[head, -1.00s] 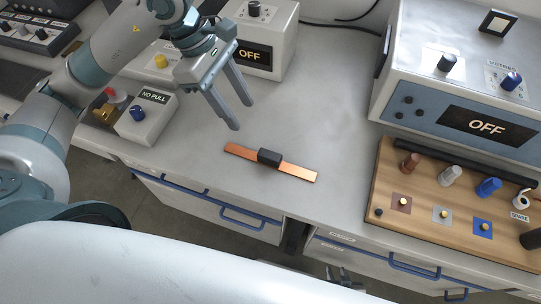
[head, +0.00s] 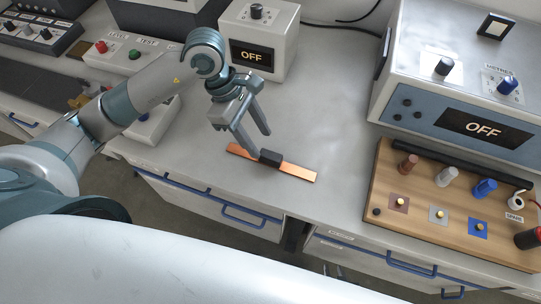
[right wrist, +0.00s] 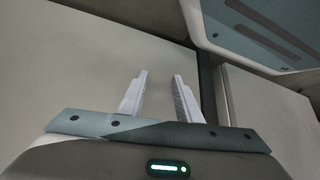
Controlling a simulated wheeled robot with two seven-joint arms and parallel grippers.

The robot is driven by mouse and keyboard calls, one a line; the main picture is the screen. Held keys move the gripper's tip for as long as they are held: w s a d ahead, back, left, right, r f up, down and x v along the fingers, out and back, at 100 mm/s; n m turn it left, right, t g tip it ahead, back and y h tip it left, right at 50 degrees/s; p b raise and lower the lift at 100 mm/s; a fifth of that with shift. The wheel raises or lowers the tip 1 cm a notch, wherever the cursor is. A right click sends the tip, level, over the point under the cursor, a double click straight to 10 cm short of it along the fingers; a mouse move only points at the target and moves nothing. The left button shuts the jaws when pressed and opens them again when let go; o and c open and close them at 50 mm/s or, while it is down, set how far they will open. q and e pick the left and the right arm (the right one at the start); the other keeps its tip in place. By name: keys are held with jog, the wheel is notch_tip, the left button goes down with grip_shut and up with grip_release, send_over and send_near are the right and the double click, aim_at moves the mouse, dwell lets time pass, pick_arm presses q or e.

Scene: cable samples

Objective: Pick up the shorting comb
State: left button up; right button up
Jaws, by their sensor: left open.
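The shorting comb looks to be the flat copper bar (head: 298,171) with a black block (head: 270,158) at its middle, lying on the grey bench near its front edge. My left gripper (head: 262,145) is open, its fingers pointing down at the black block from just behind it. One fingertip overlaps the block's left end in the head view; I cannot tell whether it touches. My right gripper (right wrist: 157,85) is open and empty in the right wrist view, with plain pale panels beyond its fingers.
A wooden board (head: 390,222) with coloured plugs and sockets lies at the right, before a meter box (head: 460,115) reading OFF. Another box (head: 262,30) reading OFF stands behind my left gripper. The bench between the comb and the board is clear.

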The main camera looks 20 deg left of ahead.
aim_at(270, 155)
pick_arm(q)
jog(key=shift+x, duration=1.35)
pick_arm(e)
jog(key=shift+s+d+f+g, duration=0.15)
jog(key=shift+s+d+f, duration=0.1)
jog(key=shift+s, duration=0.25)
jog(key=shift+s+d+f+g, duration=0.15)
jog(key=shift+s+d+f, duration=0.05)
jog(key=shift+s, duration=0.25)
pick_arm(q)
jog(key=shift+d+f+p, duration=0.2)
jog(key=shift+f+p, duration=0.15)
jog(key=shift+p, duration=0.15)
jog(key=p+x, duration=0.1)
jog(key=x, duration=0.3)
jog(key=shift+w+d+f, duration=0.1)
jog(key=shift+d+f, duration=0.05)
grip_shut()
pick_arm(e)
jog(key=s+d+f+g, duration=0.2)
jog(key=s, duration=0.4)
jog(key=shift+d+h, duration=0.35)
jog(key=shift+h, duration=0.05)
